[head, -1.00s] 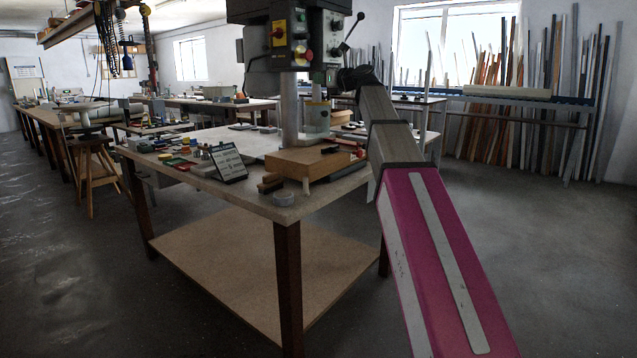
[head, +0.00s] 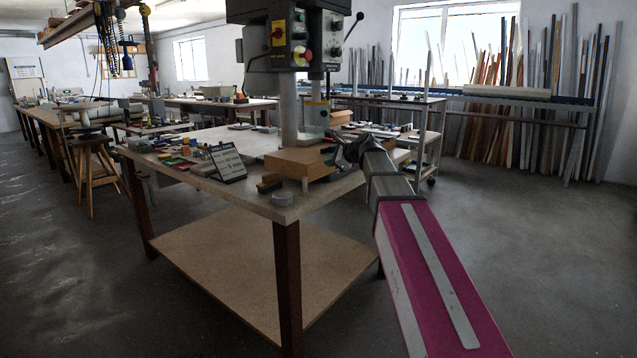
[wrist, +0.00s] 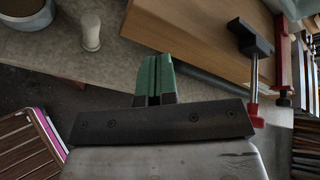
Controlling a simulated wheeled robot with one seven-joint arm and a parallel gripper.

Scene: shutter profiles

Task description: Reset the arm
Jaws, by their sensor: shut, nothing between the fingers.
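My gripper shows in the wrist view with its two green fingers (wrist: 155,78) closed together, nothing between them. In the head view my pink and grey arm reaches in from the lower right. Its dark wrist end is beside the wooden block on the workbench (head: 230,215). The fingertips cannot be made out there. In the wrist view the fingers point toward the bench edge, beside the wooden block (wrist: 190,35); I cannot tell the gap between them.
A drill press (head: 292,40) stands over the wooden block (head: 300,165). A tool with a dark head and red handle (wrist: 252,40) is right of the fingers. A pale peg (wrist: 91,30) stands left. A tilted sign (head: 228,162) is on the bench. Floor at right is open.

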